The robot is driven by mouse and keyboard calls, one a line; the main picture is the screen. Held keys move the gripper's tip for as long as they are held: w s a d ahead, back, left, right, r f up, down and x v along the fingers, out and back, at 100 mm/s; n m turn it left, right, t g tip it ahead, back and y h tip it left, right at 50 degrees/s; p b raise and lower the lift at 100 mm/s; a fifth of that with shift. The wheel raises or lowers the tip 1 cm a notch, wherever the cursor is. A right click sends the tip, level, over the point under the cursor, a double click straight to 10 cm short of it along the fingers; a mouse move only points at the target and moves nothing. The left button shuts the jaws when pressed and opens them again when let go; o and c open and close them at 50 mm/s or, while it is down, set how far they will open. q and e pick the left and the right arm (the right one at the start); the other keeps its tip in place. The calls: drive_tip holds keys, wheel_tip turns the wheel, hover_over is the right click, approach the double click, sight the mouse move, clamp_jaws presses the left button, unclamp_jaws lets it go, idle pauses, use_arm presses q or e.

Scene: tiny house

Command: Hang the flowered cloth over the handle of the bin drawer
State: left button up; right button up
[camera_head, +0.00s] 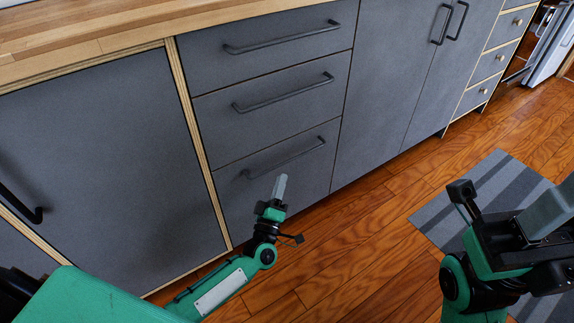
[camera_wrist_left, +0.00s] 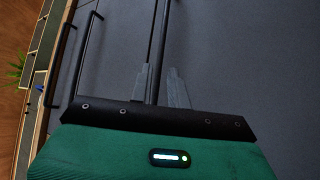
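My left gripper (camera_head: 279,186) is low in front of the bottom drawer (camera_head: 300,175) of the grey three-drawer stack, close to its black bar handle (camera_head: 285,157). In the left wrist view its two grey fingers (camera_wrist_left: 159,85) stand apart, with a dark bar running between them; I cannot tell whether they touch it. No cloth shows between them. My right gripper (camera_head: 548,212) is at the right edge, seen from above; its finger gap is hidden. The flowered cloth is not in view. Which drawer is the bin drawer is not marked.
The middle drawer handle (camera_head: 284,93) and top drawer handle (camera_head: 283,38) are above, under the wooden counter (camera_head: 100,35). All drawers look shut. A grey cabinet door (camera_head: 110,170) is at left, tall doors at right. A striped rug (camera_head: 445,225) lies on the wooden floor (camera_head: 345,245).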

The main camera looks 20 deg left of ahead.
sight(287, 162)
use_arm(q)
drive_tip(key=b+x, duration=0.1)
drive_tip(key=x, duration=0.6)
drive_tip(key=shift+w, duration=0.1)
clamp_jaws()
